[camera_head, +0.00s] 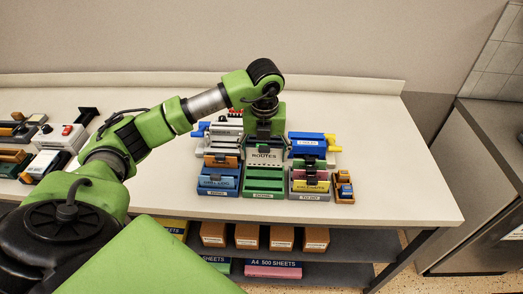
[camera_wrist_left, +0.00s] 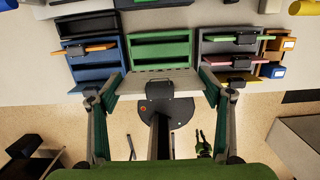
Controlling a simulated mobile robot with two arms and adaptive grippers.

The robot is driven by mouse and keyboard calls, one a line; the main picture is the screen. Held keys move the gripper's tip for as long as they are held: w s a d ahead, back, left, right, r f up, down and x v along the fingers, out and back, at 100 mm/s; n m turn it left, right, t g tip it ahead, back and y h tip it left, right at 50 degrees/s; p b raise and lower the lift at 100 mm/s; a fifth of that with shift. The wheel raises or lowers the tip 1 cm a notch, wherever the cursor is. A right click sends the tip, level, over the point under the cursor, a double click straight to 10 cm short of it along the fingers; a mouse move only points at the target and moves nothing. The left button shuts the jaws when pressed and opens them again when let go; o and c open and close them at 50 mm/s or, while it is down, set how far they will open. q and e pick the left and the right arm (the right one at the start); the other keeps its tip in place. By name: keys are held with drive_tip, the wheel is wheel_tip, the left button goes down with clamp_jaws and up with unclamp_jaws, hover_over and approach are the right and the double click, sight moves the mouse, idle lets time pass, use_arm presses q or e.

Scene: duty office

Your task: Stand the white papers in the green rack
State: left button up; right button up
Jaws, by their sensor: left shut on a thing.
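The green rack (camera_head: 263,188) stands on the table between a blue rack and a grey rack. It also shows at the top middle of the left wrist view (camera_wrist_left: 160,38), with bare slots. My left gripper (camera_head: 264,140) is above the rack's back part, pointing down. It is shut on the white papers (camera_head: 264,155), labelled ROUTES. In the left wrist view they span between the two fingers (camera_wrist_left: 160,84). Whether the papers touch the rack is not clear. My right gripper is not in view.
The blue rack (camera_head: 218,191) holds an orange-topped item. The grey rack (camera_head: 309,195) holds pink and yellow items. A small orange organiser (camera_head: 344,190) stands at right. The table's right end (camera_head: 400,170) is clear. Boxes sit on the shelf below.

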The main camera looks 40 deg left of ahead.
sight(264, 164)
use_arm(q)
drive_tip(key=shift+w+f, duration=0.2)
drive_tip(key=shift+f, duration=0.45)
drive_tip(key=shift+f+b, duration=0.3)
drive_tip(key=shift+b, duration=0.15)
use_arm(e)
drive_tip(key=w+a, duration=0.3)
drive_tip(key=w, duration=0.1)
use_arm(q)
drive_tip(key=shift+s+f, duration=0.1)
drive_tip(key=shift+f, duration=0.15)
drive_tip(key=shift+f+b, duration=0.85)
drive_tip(key=shift+f, duration=0.45)
drive_tip(key=shift+f+b, duration=0.6)
drive_tip(key=shift+f, duration=0.1)
drive_tip(key=shift+f+b, duration=0.7)
drive_tip(key=shift+f, duration=0.2)
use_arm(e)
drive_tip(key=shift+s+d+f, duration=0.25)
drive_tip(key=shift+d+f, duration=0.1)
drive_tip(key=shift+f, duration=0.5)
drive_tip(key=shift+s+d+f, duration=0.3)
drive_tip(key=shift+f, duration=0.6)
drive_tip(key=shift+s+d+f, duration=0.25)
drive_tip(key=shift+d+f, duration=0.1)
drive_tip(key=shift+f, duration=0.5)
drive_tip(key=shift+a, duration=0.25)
